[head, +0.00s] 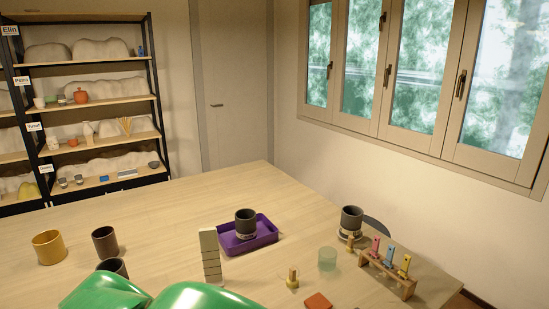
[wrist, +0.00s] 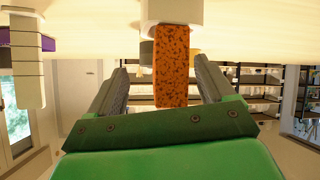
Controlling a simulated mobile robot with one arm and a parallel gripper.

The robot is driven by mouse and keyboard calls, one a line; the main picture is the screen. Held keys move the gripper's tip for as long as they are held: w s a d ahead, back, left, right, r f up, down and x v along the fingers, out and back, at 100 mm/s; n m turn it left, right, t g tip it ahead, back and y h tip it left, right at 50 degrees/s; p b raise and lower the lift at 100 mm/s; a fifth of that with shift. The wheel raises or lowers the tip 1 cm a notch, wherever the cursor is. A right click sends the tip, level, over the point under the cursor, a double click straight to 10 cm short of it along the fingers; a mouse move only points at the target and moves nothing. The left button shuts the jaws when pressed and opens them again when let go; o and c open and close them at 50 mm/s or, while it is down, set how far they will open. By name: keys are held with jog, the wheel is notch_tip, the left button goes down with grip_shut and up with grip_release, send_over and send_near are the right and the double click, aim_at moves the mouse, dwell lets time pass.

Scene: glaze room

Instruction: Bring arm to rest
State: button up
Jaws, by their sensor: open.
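My gripper (wrist: 160,68) is open in the wrist view, which is upside down, with its two grey fingers apart. An orange speckled tile (wrist: 172,75) stands upright on a white block (wrist: 172,12), in line with the gap between the fingers. No finger visibly touches it; I cannot tell how far in front it is. In the head view my green arm (head: 195,297) shows at the bottom edge, low over the table (head: 150,215); the fingers and the upright tile cannot be made out there.
A pale segmented tower (head: 210,255) stands beside the purple tray (head: 267,225), which holds a dark cup (head: 246,223). A yellow cup (head: 48,247) and dark cups (head: 105,242) are left. A wooden rack (head: 388,272), a glass (head: 327,259) and an orange tile (head: 318,301) are right. The far table is clear.

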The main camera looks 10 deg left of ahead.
jog(key=w+d+r+g+h, duration=0.15)
jog(key=w+d, duration=0.25)
jog(key=d, duration=0.5)
jog(key=w+d+r+m+g+h, duration=0.15)
jog(key=w+d, duration=0.25)
jog(key=d, duration=0.4)
jog(key=w+d+r+n+g+h, duration=0.15)
jog(key=w+d, duration=0.25)
jog(key=d, duration=0.5)
jog(key=s+d+m+g+h, duration=0.1)
jog(key=s+d+m, duration=0.3)
jog(key=d, duration=0.6)
jog(key=s+d+m+g+h, duration=0.1)
jog(key=s+d+m, duration=0.3)
jog(key=s+d, duration=0.5)
jog(key=s+d+m+g+h, duration=0.2)
jog(key=s+d, duration=0.4)
jog(key=d, duration=0.5)
jog(key=shift+s+f+m, duration=0.15)
jog(key=shift+s+m, duration=0.15)
jog(key=shift+m, duration=0.6)
jog(key=shift+d+g, duration=0.1)
jog(key=shift+g, duration=0.15)
